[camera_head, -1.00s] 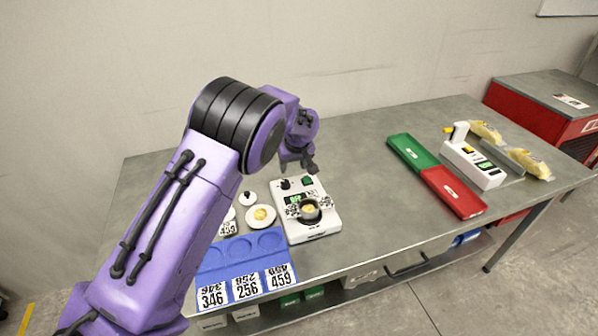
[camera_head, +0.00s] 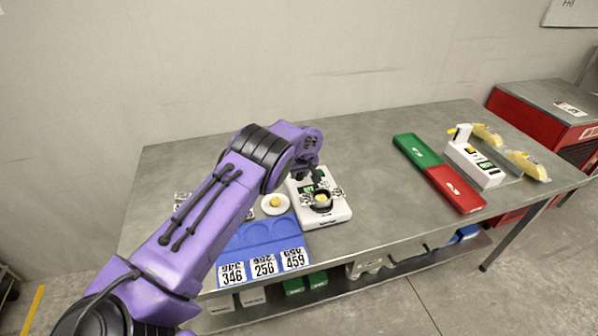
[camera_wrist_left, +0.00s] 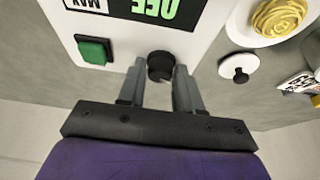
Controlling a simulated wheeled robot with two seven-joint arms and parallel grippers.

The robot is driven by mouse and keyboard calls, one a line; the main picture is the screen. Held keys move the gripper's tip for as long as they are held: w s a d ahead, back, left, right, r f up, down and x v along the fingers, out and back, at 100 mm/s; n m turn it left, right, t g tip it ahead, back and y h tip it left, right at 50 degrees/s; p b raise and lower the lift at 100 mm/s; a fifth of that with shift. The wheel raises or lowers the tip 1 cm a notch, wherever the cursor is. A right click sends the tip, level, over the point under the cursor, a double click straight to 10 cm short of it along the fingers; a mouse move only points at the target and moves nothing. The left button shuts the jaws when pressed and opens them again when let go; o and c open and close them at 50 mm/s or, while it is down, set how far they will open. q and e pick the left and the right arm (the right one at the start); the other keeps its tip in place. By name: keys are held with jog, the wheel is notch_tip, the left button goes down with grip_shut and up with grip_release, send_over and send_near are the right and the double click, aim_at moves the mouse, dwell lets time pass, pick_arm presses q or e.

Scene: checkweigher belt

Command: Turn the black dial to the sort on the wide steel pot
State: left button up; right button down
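The white checkweigher unit (camera_head: 333,214) stands on the steel table. A round grey pot (camera_head: 320,205) with something yellow inside sits on it. The black dial (camera_wrist_left: 160,66) lies on the unit's white panel. My left gripper (camera_wrist_left: 160,72) reaches down to the panel. Its two fingers stand close on either side of the dial and look shut on it. A green button (camera_wrist_left: 94,50) and a display (camera_wrist_left: 140,10) with green upside-down letters are beside the dial. In the head view, my left gripper (camera_head: 314,176) partly hides the dial area. My right gripper is not in view.
A white dish (camera_head: 275,204) with yellow food and a blue tray (camera_head: 262,232) with number cards lie left of the unit. A small white lid (camera_wrist_left: 238,72) with a black knob is near the gripper. Green (camera_head: 417,150) and red (camera_head: 454,189) trays lie right. Table between is clear.

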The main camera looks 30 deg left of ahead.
pick_arm(q)
jog(key=shift+r, duration=0.1)
jog(key=shift+m, duration=0.3)
jog(key=shift+a+m, duration=0.1)
jog(key=shift+m, duration=0.2)
jog(key=m+t+h+b, duration=0.1)
jog(key=m, duration=0.2)
jog(key=m+b, duration=0.1)
jog(key=m+h+b, duration=0.1)
jog(key=m, duration=0.1)
jog(key=shift+a+m+t+h, duration=0.15)
jog(key=shift+m+t+h, duration=0.15)
jog(key=shift+t, duration=0.1)
jog(key=m+h+b, duration=0.1)
jog(key=m, duration=0.1)
jog(key=m+h+b, duration=0.1)
jog(key=m+b, duration=0.1)
jog(key=m, duration=0.1)
jog(key=shift+a+m, duration=0.15)
jog(key=shift+m, duration=0.15)
jog(key=shift+r+m+g+h+b, duration=0.1)
jog(key=shift+m+g+h+b, duration=0.25)
jog(key=shift+m+b, duration=0.55)
jog(key=shift+r+m+g+h+b, duration=0.15)
jog(key=shift+m+h+b, duration=0.3)
jog(key=shift+m, duration=0.85)
jog(key=shift+f, duration=0.1)
